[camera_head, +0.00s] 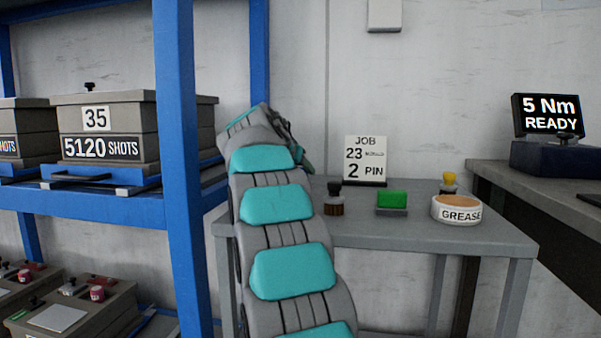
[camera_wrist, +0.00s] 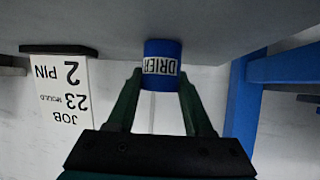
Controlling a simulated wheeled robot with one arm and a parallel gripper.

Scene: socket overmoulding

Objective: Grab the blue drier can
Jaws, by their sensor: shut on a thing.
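The blue drier can (camera_wrist: 162,50) shows in the wrist view, upside down in the picture, with a white band reading "DRIER". My gripper (camera_wrist: 161,80) has one finger on each side of the can and is shut on it. The can's base appears at or very close to the grey table surface (camera_wrist: 110,18); I cannot tell whether it touches. In the head view my arm hides the can, and the gripper's fingers are hidden there too.
On the grey table (camera_head: 420,232) stand a job card (camera_head: 366,160), a dark brush (camera_head: 334,200), a green block (camera_head: 392,200), a yellow-topped item (camera_head: 449,182) and a grease tin (camera_head: 457,209). A blue rack post (camera_head: 178,150) is close left of my arm.

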